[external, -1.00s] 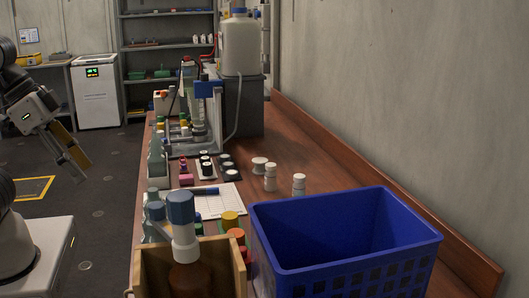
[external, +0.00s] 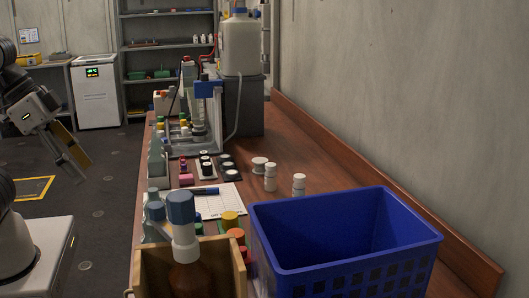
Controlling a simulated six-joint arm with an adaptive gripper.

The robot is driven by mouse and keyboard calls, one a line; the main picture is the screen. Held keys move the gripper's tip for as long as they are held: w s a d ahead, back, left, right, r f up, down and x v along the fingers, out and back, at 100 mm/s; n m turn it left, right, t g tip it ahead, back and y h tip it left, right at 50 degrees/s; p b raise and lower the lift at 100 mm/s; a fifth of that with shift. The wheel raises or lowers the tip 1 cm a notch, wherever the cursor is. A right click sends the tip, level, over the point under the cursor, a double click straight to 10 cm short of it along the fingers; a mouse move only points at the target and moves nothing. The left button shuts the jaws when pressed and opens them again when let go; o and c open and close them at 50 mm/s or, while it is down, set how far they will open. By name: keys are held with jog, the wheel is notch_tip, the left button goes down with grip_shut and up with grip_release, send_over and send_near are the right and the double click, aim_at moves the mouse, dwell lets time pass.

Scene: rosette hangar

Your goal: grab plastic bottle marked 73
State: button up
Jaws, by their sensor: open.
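Two small white plastic bottles stand upright on the wooden bench behind the blue crate: a left one (external: 270,177) and a right one (external: 299,185). Their markings are too small to read, so I cannot tell which, if either, is marked 73. My gripper (external: 80,168) is at the far left, off the bench over the floor side. It is open and empty, its fingers pointing down and to the right, well apart from the bottles.
A blue crate (external: 412,247) fills the bench's near right. A wooden box (external: 187,262) holding a brown bottle with a blue-capped top stands at its left. Lab equipment (external: 207,120) and a large white container (external: 240,46) stand farther back. The bench right of the bottles is clear.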

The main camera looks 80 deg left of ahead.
aim_at(294, 186)
jog(key=shift+w, duration=0.1)
jog(key=w+a+f+n+t+y, duration=0.1)
jog(key=w+a+t, duration=0.15)
jog(key=w, duration=1.35)
jog(key=w+a+f+n+t, duration=0.1)
jog(key=w+a+t, duration=0.15)
jog(key=w, duration=1.25)
jog(key=w+a+f+y, duration=0.1)
jog(key=w+a+f, duration=0.3)
jog(key=w+f, duration=0.1)
jog(key=w+a+f+n+t+y, duration=0.1)
jog(key=w+a+f, duration=0.2)
jog(key=w+f, duration=0.2)
jog(key=w+a+f+t, duration=0.1)
jog(key=w+a+f, duration=0.3)
jog(key=w, duration=0.3)
jog(key=shift+w+a+f+y, duration=0.1)
jog(key=shift+a+f+y, duration=0.1)
jog(key=shift+f, duration=0.25)
jog(key=shift+a+f+y, duration=0.1)
jog(key=shift+f+y, duration=0.1)
jog(key=shift+f, duration=0.25)
jog(key=shift+w+a+f+n, duration=0.3)
jog(key=shift+a+f, duration=0.1)
jog(key=shift+f, duration=0.2)
jog(key=shift+x, duration=1.2)
jog(key=shift+w, duration=0.1)
